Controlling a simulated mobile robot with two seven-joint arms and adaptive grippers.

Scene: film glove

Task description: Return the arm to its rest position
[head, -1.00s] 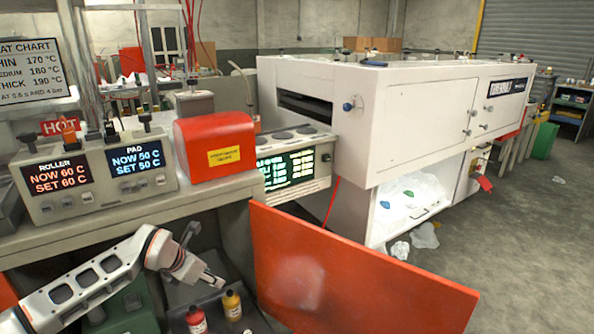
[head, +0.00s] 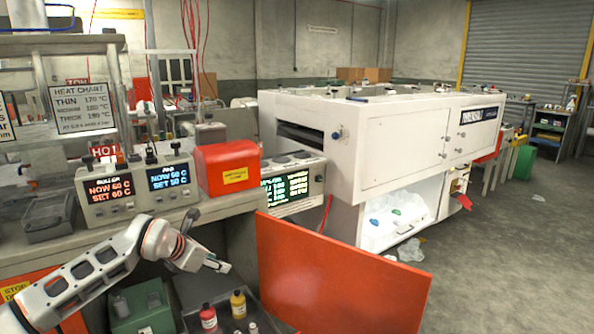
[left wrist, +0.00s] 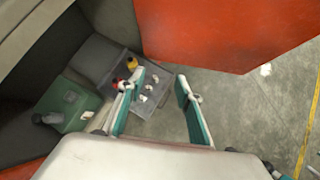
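My left arm (head: 90,275) comes in from the left in the head view. Its gripper (head: 222,266) hangs in front of the bench, above a low tray with bottles. In the left wrist view the left gripper (left wrist: 160,115) shows two teal-padded fingers spread apart with nothing between them; the floor and part of the tray lie below. My right arm and gripper are in neither view.
A red panel (head: 335,275) stands just right of the gripper. A red bottle (head: 208,318) and a yellow bottle (head: 238,304) stand below it. The bench holds a temperature controller (head: 140,190) and a red box (head: 227,168).

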